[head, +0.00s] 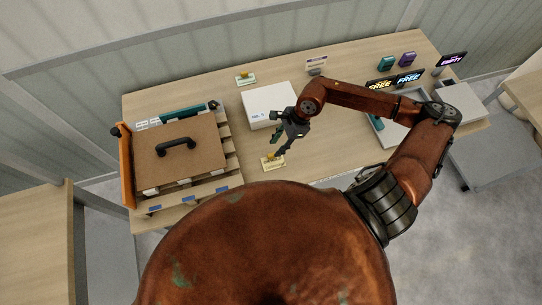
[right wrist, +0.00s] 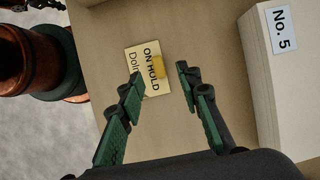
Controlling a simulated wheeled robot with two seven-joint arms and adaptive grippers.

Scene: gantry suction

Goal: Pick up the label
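A cream label (right wrist: 135,58) marked "ON HOLD", with a small yellow knob (right wrist: 157,67) on it, lies flat on the table in the right wrist view. In the head view this label (head: 267,167) lies near the table's front edge. My right gripper (head: 277,138) is above and just behind it, fingers spread. In the wrist view the open fingertips (right wrist: 159,74) lie to either side of the knob, with nothing held. A similar label with a yellow knob (head: 245,79) lies at the back of the table. My left gripper is not in view.
A white box (head: 265,100) marked "No. 5" (right wrist: 282,28) stands behind the label. A wooden organizer with a brown handled lid (head: 195,162) stands at left. A grey tray (head: 395,133) and small signs (head: 409,77) are at right.

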